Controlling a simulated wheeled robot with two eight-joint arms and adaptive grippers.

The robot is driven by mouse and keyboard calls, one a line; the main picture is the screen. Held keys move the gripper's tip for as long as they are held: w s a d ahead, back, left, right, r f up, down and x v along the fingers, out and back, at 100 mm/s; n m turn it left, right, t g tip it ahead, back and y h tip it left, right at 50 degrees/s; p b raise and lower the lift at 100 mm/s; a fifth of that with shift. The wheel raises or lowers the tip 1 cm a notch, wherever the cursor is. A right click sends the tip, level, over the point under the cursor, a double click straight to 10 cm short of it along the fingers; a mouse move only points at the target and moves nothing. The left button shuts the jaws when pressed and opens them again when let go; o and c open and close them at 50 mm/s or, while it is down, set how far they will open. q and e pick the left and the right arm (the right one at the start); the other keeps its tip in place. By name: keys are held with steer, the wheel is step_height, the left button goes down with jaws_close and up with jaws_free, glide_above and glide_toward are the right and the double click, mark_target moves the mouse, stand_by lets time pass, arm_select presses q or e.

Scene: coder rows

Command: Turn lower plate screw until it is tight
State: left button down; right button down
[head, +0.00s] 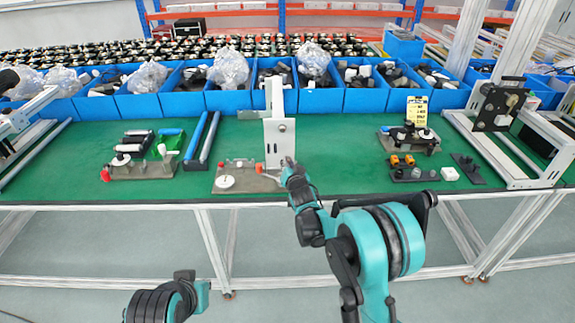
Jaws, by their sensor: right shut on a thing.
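A light-grey upright plate (278,138) stands on a low grey fixture base (232,185) at the middle of the green bench. My right gripper (289,166) is at the lower right edge of this plate, in front of it. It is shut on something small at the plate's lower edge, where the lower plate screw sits. The fingers hide the screw, so its seating cannot be seen. Only a part of my left arm shows at the bottom left, below the bench edge. My left gripper is not in view.
A row of blue bins (180,98) with bagged parts lines the bench back. Another fixture (140,168) stands left, beside blue and grey bars (202,140). Black parts (410,170) and a metal frame (500,165) stand right. The green bench top (345,160) is clear right of the plate.

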steer(key=c, duration=1.6)
jaws_free()
steer(key=shift+o, duration=0.2)
steer(key=n, duration=0.1)
steer(key=n+h, duration=0.1)
steer(key=n, duration=0.1)
steer(key=shift+a+h, duration=0.2)
steer(key=shift+h, duration=0.1)
steer(key=n+h+b, duration=0.1)
steer(key=n, duration=0.1)
steer(key=shift+a+f+n, duration=0.1)
steer(key=shift+a+n, duration=0.05)
steer(key=shift+n, duration=0.25)
steer(key=shift+n+h, duration=0.5)
steer(key=shift+n, duration=0.2)
